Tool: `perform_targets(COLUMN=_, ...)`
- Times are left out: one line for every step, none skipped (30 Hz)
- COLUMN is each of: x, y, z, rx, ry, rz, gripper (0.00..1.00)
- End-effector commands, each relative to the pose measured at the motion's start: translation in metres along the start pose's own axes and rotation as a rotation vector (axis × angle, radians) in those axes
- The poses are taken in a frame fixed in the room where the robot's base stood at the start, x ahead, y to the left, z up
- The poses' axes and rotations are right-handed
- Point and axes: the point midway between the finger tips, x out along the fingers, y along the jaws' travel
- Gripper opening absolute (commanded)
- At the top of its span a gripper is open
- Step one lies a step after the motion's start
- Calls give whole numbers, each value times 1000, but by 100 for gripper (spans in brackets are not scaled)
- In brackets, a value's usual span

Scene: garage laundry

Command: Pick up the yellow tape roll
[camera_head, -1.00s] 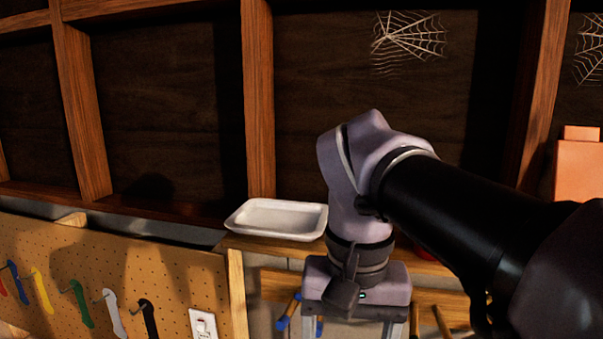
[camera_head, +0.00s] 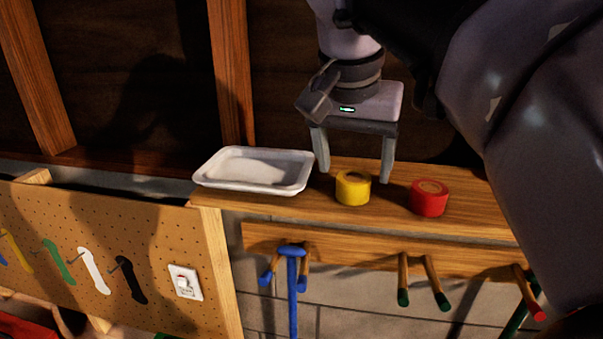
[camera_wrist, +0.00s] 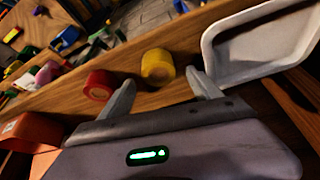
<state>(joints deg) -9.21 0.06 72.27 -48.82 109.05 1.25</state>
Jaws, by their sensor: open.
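The yellow tape roll (camera_head: 352,188) sits on the wooden shelf, between the white tray and a red tape roll. My gripper (camera_head: 355,176) points down with its two fingers spread, one toward each side of the yellow roll. The fingertips look a little behind the roll, and I cannot tell whether they touch the shelf. In the wrist view the yellow tape roll (camera_wrist: 158,66) lies just beyond the gap between the fingertips (camera_wrist: 162,78). Nothing is held.
The red tape roll (camera_head: 428,198) stands close to the right finger. The white tray (camera_head: 254,170) is to the left. The wooden shelf (camera_head: 470,225) has tool handles hanging under it. A pegboard (camera_head: 120,220) is at left. An orange container (camera_wrist: 30,130) shows in the wrist view.

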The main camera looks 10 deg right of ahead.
Motion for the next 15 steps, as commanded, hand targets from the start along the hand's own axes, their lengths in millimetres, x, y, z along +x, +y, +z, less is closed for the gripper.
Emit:
perform_targets(x=13, y=1, z=1, rx=1, ry=-2, rz=3, gripper=73)
perform_targets(x=19, y=1, z=1, rx=2, ry=-3, rz=2, gripper=73)
perform_targets(x=26, y=1, z=1, rx=1, ry=-2, rz=2, gripper=73)
perform_targets(x=31, y=1, z=1, rx=0, ry=-2, rz=2, gripper=73)
perform_targets(x=34, y=0, z=1, rx=1, ry=-1, rz=1, gripper=73)
perform_targets(x=37, y=1, z=0, rx=1, ry=-1, rz=1, gripper=73)
perform_targets(x=38, y=1, z=0, rx=1, ry=0, rz=1, gripper=73)
perform_targets(x=38, y=1, z=0, rx=1, ry=0, rz=1, gripper=73)
perform_targets(x=38, y=0, z=0, rx=1, ry=0, rz=0, gripper=73)
perform_targets(x=37, y=0, z=0, rx=1, ry=0, rz=0, gripper=73)
perform_targets(x=37, y=0, z=0, rx=1, ry=0, rz=0, gripper=73)
perform_targets(x=37, y=0, z=0, rx=1, ry=0, rz=0, gripper=73)
perform_targets(x=37, y=0, z=0, rx=1, ry=0, rz=0, gripper=71)
perform_targets(x=37, y=0, z=0, rx=1, ry=0, rz=0, gripper=65)
perform_targets(x=37, y=0, z=0, rx=1, ry=0, rz=0, gripper=57)
